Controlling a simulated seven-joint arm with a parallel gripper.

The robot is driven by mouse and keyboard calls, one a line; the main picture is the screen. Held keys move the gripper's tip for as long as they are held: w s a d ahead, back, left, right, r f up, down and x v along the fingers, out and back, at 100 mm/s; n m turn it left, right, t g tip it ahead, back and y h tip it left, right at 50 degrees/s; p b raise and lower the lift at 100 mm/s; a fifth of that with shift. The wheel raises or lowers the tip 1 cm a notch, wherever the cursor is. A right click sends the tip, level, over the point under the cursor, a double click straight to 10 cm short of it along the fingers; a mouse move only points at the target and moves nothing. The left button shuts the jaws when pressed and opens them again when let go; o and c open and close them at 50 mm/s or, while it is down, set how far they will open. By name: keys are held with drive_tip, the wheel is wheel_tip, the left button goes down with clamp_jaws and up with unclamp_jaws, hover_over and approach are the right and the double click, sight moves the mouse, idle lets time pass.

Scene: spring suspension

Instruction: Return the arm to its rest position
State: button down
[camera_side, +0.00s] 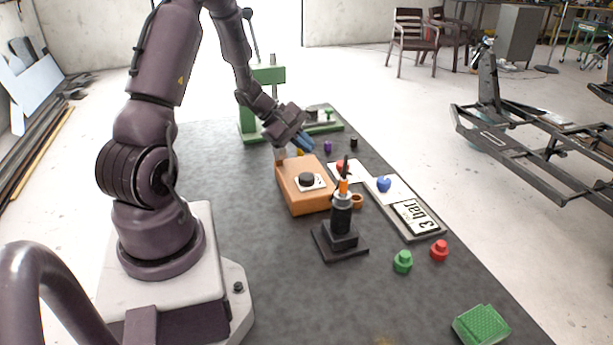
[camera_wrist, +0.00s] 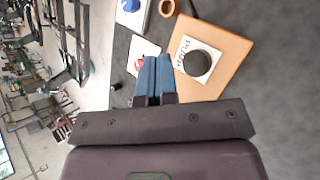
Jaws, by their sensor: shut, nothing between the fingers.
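My dark purple arm stands on its pale base at the left in the side view and reaches over the table (camera_side: 270,290). My gripper (camera_side: 308,144) has blue fingers and is above the far side of the orange box (camera_side: 304,200), apart from it. In the wrist view the two fingers of my gripper (camera_wrist: 155,62) are together with nothing between them. The orange box (camera_wrist: 226,50) shows beside the fingers there, with a black round button (camera_wrist: 197,64) on a white label.
A black stand (camera_side: 341,240) with an orange-topped post stands in front of the box. A tray with a "3 bar" plate (camera_side: 415,217), a blue piece (camera_side: 384,184), green (camera_side: 403,261) and red (camera_side: 439,250) knobs lie right. A green press (camera_side: 268,75) stands behind.

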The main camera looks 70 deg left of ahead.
drive_tip(key=s+d+r+m+g+y, duration=0.1)
drive_tip(key=s+d+r+m, duration=0.4)
drive_tip(key=d+r+m, duration=0.5)
drive_tip(key=s+d+r+m+g+y, duration=0.1)
drive_tip(key=s+d+r+m, duration=0.4)
drive_tip(key=d+r+m, duration=0.5)
drive_tip(key=d+m+y, duration=0.1)
drive_tip(key=d+m, duration=0.1)
drive_tip(key=d, duration=0.3)
drive_tip(key=shift+s+r+g+y, duration=0.35)
drive_tip(key=shift+r+g+y, duration=0.05)
idle(5.1)
